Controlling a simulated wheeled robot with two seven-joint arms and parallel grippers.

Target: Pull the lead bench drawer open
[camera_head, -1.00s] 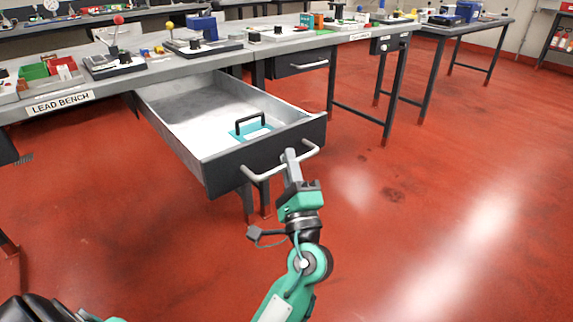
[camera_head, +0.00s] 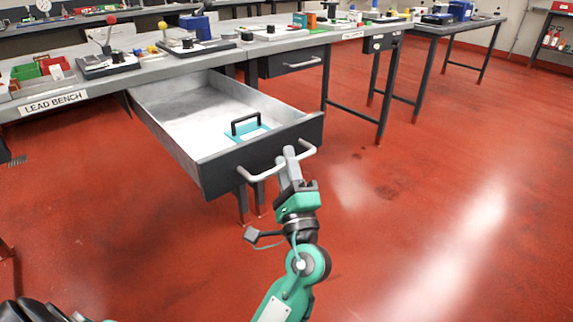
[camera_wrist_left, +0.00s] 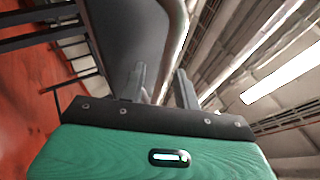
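The lead bench (camera_head: 150,75) carries a "LEAD BENCH" label (camera_head: 53,103). Its drawer (camera_head: 262,160) stands far out from under the top, with its grey inside showing. A pale bar handle (camera_head: 252,178) spans the dark drawer front. My left gripper (camera_head: 289,154) is at the right part of this handle. In the left wrist view the handle (camera_wrist_left: 176,28) runs between the two fingers of the gripper (camera_wrist_left: 160,88), which look closed on it. A teal block with a black grip (camera_head: 247,129) lies in the drawer. My right gripper is out of view.
Trays, levers and a blue device (camera_head: 194,25) stand on the bench top. Beside the open drawer is another, closed drawer (camera_head: 290,63). Another bench (camera_head: 450,27) stands at the back right. The red floor (camera_head: 430,190) is clear to the right.

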